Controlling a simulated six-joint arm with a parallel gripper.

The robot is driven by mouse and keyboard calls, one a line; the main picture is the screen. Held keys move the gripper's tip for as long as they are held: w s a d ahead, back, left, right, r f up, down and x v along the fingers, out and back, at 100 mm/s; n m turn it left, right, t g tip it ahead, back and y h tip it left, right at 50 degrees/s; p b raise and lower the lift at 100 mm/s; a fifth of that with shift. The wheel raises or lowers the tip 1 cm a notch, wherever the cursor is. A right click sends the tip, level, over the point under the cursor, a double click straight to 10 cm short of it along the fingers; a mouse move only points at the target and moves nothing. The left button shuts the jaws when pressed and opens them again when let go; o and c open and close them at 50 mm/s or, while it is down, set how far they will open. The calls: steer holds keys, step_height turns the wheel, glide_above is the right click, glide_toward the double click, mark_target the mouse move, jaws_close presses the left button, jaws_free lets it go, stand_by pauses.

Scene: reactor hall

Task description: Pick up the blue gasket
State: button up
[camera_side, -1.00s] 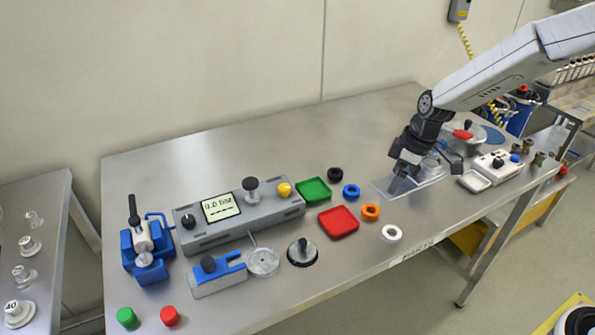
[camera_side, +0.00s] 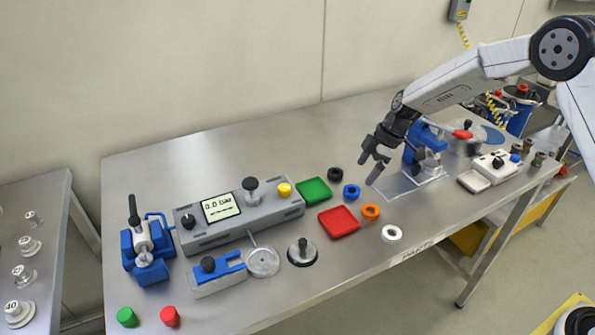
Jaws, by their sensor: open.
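The blue gasket (camera_side: 351,191) is a small blue ring lying flat on the steel table. It sits between the black ring and the orange ring, just right of the green tray. My gripper (camera_side: 369,172) is open and empty. It hangs above the table a little to the right of the blue gasket in the picture, with its fingers pointing down and left, apart from the gasket.
A black ring (camera_side: 335,174), an orange ring (camera_side: 370,212) and a white ring (camera_side: 391,233) lie near the gasket. A green tray (camera_side: 314,190) and a red tray (camera_side: 339,221) are to the left.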

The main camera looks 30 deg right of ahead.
mark_target(355, 185)
steer(key=shift+x, duration=3.2)
steer(key=shift+c, duration=0.2)
steer(key=c, duration=1.3)
steer(key=shift+r, duration=0.15)
